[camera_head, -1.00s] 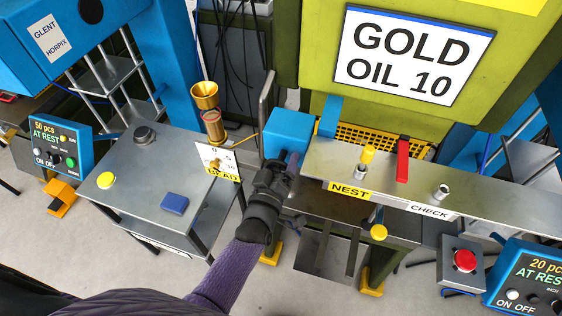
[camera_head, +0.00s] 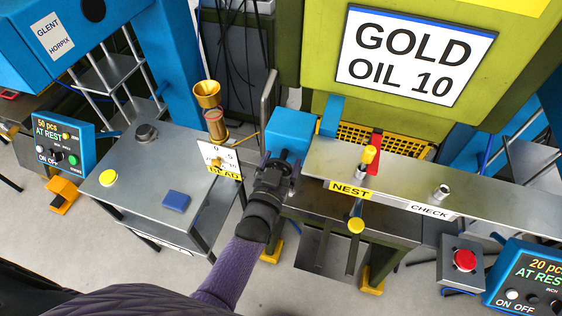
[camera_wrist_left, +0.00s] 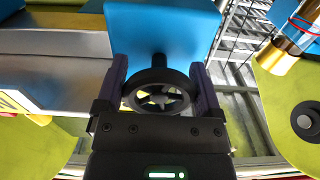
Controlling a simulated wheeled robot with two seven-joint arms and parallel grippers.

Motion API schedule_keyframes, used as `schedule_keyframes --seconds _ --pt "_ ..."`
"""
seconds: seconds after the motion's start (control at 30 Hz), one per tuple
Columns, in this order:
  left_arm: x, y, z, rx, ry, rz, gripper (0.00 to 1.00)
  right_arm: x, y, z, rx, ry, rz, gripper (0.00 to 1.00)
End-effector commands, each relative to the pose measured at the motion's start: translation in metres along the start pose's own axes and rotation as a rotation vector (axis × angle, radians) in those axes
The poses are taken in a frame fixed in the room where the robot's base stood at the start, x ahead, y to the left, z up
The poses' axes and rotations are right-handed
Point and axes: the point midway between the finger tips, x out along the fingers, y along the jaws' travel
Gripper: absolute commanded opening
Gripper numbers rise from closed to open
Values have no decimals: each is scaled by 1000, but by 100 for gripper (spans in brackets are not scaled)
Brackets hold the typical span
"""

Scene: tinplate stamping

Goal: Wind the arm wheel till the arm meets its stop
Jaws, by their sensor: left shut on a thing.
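The arm wheel (camera_wrist_left: 160,95) is a black handwheel with a spoked hub on a short shaft from the blue box (camera_wrist_left: 160,35). In the left wrist view it sits between the fingers of my left gripper (camera_wrist_left: 160,88), which is shut on it. In the head view my left gripper (camera_head: 277,168) reaches the blue box (camera_head: 291,132) from below and mostly hides the wheel. A red upright piece (camera_head: 376,139) stands just behind the yellow-topped post at NEST; I cannot tell whether it touches the post. My right gripper is not in view.
A yellow knob (camera_head: 356,226) hangs at the bench's front edge. A metal post (camera_head: 442,191) stands by CHECK. The BEAD card (camera_head: 219,160) and brass funnel (camera_head: 207,94) are left of my gripper. A grey table (camera_head: 150,170) is further left; a red button (camera_head: 465,260) is at right.

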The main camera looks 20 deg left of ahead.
Motion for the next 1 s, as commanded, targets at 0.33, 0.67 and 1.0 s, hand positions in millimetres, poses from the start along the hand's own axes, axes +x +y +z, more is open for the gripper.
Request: schedule_keyframes --seconds 0.33,0.67,1.0 --pt "0 0 0 30 -1 0 27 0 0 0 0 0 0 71" --pt "0 0 0 29 -1 0 100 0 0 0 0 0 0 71" --pt "-14 0 0 28 -3 0 100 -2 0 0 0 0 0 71"
